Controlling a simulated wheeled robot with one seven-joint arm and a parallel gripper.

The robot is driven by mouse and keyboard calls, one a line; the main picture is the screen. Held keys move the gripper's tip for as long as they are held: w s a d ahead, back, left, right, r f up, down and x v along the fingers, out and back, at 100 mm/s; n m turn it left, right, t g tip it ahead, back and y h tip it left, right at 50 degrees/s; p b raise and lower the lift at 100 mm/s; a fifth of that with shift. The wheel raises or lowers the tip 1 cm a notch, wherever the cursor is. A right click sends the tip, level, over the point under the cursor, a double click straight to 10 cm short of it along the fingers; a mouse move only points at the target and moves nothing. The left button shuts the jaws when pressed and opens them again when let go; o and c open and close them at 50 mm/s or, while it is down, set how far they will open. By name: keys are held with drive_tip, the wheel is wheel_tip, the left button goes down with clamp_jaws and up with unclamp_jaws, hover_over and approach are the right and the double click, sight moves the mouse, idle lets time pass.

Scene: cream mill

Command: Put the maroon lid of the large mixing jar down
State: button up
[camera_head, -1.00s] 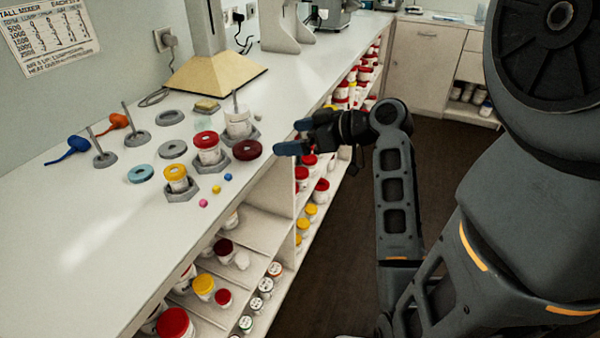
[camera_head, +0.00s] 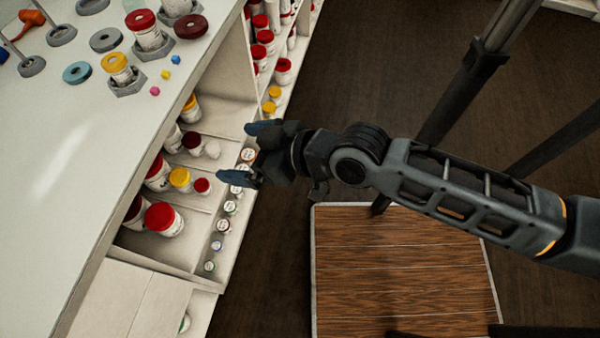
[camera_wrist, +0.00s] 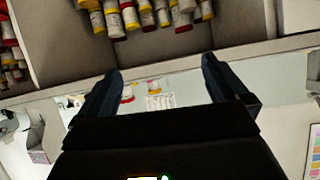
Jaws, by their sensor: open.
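The maroon lid (camera_head: 190,26) lies flat on the white counter near its front edge, right of a jar with a red lid (camera_head: 147,26). The large mixing jar (camera_head: 176,7) stands just behind the lid, mostly cut off by the top of the picture. My gripper (camera_head: 248,152) is open and empty, in front of the shelves under the counter, to the right of and nearer than the lid. In the wrist view my gripper's fingers (camera_wrist: 162,75) are spread apart with nothing between them. The lid is not seen there.
A jar with a yellow lid (camera_head: 117,68), a blue-grey ring (camera_head: 77,73) and small coloured beads (camera_head: 165,75) stand on the counter. Shelves with jars and a red-lidded tub (camera_head: 163,219) lie below. A wooden platform (camera_head: 405,270) is on the floor. The near counter is bare.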

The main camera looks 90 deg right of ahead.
drive_tip(key=s+a+r+n+t+y, duration=0.2)
drive_tip(key=s+a+r+n+y, duration=0.2)
drive_tip(key=s+a+r, duration=0.4)
drive_tip(key=shift+s+a+t, duration=0.4)
drive_tip(key=shift+s+a, duration=0.3)
drive_tip(key=shift+s, duration=0.05)
